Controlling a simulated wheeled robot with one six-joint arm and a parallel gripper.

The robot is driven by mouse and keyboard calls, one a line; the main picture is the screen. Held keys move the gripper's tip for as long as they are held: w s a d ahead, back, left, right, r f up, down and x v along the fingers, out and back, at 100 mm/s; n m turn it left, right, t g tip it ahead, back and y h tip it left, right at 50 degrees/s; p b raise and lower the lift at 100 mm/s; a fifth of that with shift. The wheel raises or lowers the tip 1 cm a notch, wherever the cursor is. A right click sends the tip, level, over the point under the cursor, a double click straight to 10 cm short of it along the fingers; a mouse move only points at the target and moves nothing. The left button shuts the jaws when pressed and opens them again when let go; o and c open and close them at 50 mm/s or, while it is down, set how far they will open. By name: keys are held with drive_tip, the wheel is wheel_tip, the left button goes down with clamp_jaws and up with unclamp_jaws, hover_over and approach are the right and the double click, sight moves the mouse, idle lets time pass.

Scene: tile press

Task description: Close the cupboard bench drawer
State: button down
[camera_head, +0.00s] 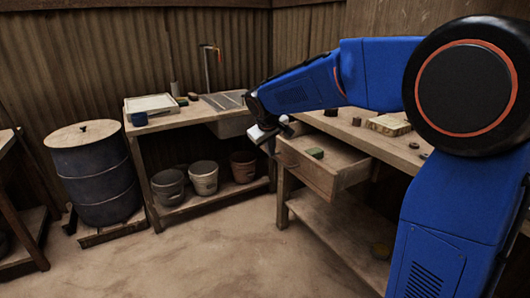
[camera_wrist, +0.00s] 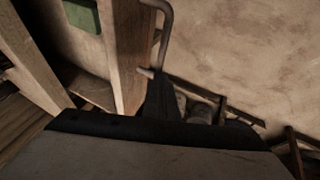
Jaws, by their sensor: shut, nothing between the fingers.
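The cupboard bench drawer (camera_head: 308,172) stands pulled out from the wooden bench at the right in the head view. A small green block (camera_head: 315,153) lies inside it. In the wrist view, the drawer front (camera_wrist: 133,55) runs down the left-centre with a bent metal handle (camera_wrist: 165,32) on its outer side. The green block (camera_wrist: 83,14) shows at the top left. My gripper (camera_head: 271,146) is shut and empty, at the outer left end of the drawer. In the wrist view, its dark fingers (camera_wrist: 165,98) are close to the handle's lower end; I cannot tell whether they touch.
The bench top (camera_head: 345,130) carries a pale block (camera_head: 389,124) and small dark items. A sink bench (camera_head: 180,118) with buckets (camera_head: 204,178) below stands at the back. A blue barrel (camera_head: 93,180) is at left. The floor (camera_head: 220,250) in front is clear.

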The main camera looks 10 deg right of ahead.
drive_tip(key=w+d, duration=0.2)
drive_tip(key=d, duration=0.4)
drive_tip(key=w+d, duration=0.2)
drive_tip(key=d, duration=0.4)
drive_tip(key=w+d, duration=0.2)
drive_tip(key=d, duration=0.5)
